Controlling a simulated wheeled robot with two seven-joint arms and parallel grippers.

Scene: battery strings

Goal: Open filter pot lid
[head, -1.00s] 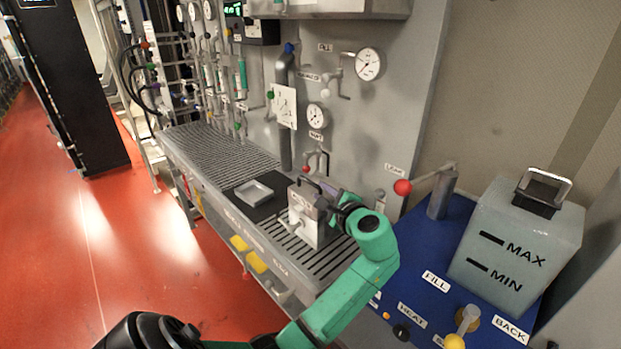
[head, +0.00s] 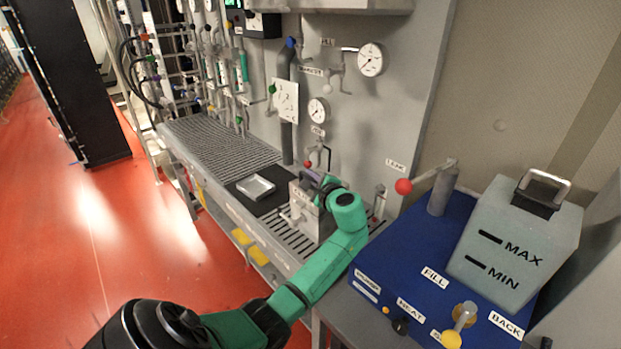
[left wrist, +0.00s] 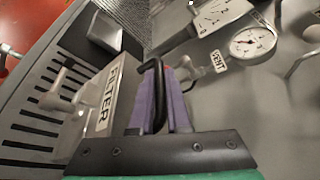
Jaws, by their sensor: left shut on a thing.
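The filter pot (head: 303,211) is a grey box standing on the slotted bench grate. In the left wrist view its label FILTER (left wrist: 111,97) shows on the front, with a grey clamp handle (left wrist: 58,95) beside it. A black lid handle (left wrist: 153,75) rises from its top. My left gripper (left wrist: 158,98) has its purple fingers around this black handle and is shut on it. In the head view my left gripper (head: 326,184) is at the top of the pot, partly hiding the lid. I cannot tell whether the lid is lifted. My right gripper is not in view.
A shallow grey tray (head: 256,188) sits on a black mat left of the pot. Gauges and pipes, including the VENT gauge (left wrist: 251,42), line the wall behind. A blue panel (head: 400,275) with a MAX/MIN tank (head: 515,245) stands at right.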

